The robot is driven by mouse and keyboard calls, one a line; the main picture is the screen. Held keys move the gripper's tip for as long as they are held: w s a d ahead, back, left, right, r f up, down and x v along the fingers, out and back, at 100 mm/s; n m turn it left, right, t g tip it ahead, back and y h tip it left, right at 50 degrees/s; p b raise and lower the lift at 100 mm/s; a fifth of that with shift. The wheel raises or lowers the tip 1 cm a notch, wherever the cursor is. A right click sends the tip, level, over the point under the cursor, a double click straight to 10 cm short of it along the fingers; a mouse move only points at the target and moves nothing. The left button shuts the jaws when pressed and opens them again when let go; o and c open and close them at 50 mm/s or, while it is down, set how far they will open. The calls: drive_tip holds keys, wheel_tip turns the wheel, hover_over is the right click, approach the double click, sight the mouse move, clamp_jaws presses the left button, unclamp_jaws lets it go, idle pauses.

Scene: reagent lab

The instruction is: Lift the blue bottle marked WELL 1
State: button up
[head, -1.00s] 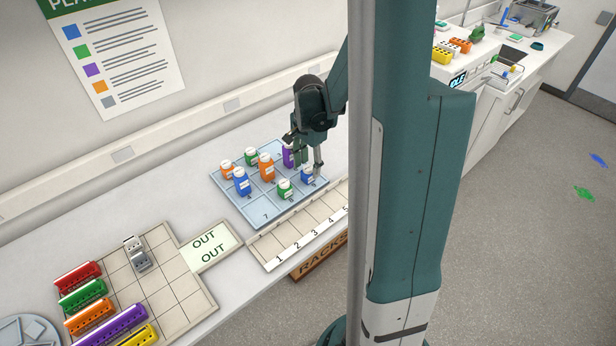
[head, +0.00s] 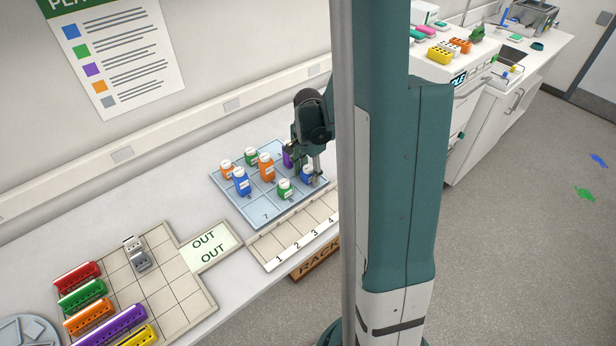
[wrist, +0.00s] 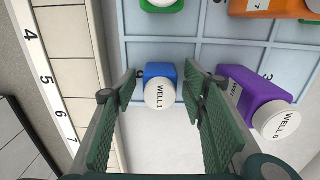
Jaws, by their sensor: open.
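The blue bottle marked WELL 1 (wrist: 161,88) stands upright in a cell of the light blue tray, its white lid toward the camera in the wrist view. In the head view this blue bottle (head: 306,174) is partly covered by my gripper. My gripper (wrist: 162,92) is open, with one green finger on each side of the bottle and a visible gap on both sides. In the head view my gripper (head: 303,165) points down over the tray's right end, and its fingers are partly hidden.
A purple bottle marked WELL 6 (wrist: 257,100) stands close to the right finger. Orange (head: 266,167), green (head: 285,190) and another blue bottle (head: 241,182) share the tray (head: 262,214). A numbered rack (head: 290,240) runs along the tray's front side.

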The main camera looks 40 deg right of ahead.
sight(308, 168)
drive_tip(key=c, duration=1)
drive_tip(key=shift+r, duration=0.15)
drive_tip(key=shift+r, duration=4.85)
